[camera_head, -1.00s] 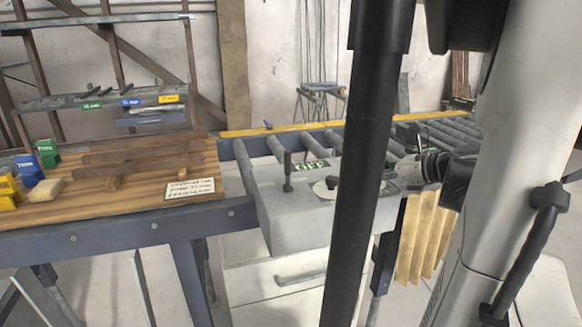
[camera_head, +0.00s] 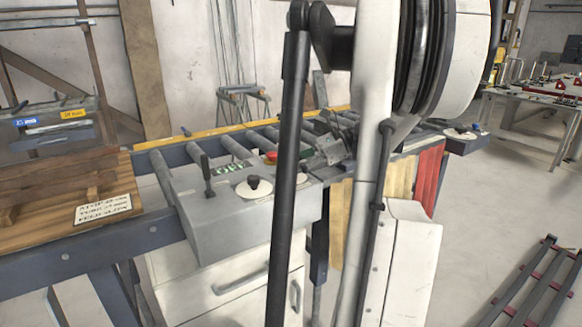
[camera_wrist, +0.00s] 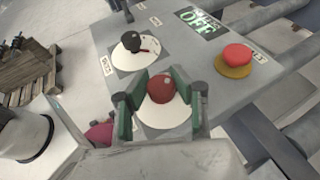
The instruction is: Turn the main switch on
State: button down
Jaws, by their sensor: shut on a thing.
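A grey control box (camera_head: 225,220) carries several controls. In the wrist view, a red round knob (camera_wrist: 161,88) stands on a white disc (camera_wrist: 165,118). My gripper (camera_wrist: 160,92) has its green-padded fingers on either side of this knob, shut on it. A lit display (camera_wrist: 200,20) reads OFF in green; it also shows in the head view (camera_head: 234,169). A black knob (camera_wrist: 131,41) sits on a white dial beside the gripped knob. It also shows in the head view (camera_head: 253,183). The labels are too small to read, so I cannot confirm which control is the main switch.
A red button on a yellow base (camera_wrist: 236,58) sits close to my gripper. A dark lever (camera_head: 207,175) rises from the box's left side. The roller conveyor (camera_head: 200,143) lies behind the box.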

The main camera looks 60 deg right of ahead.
dwell(0.5)
jog(key=c, duration=1.4)
grip_release()
notch_tip(320, 180, up, 10)
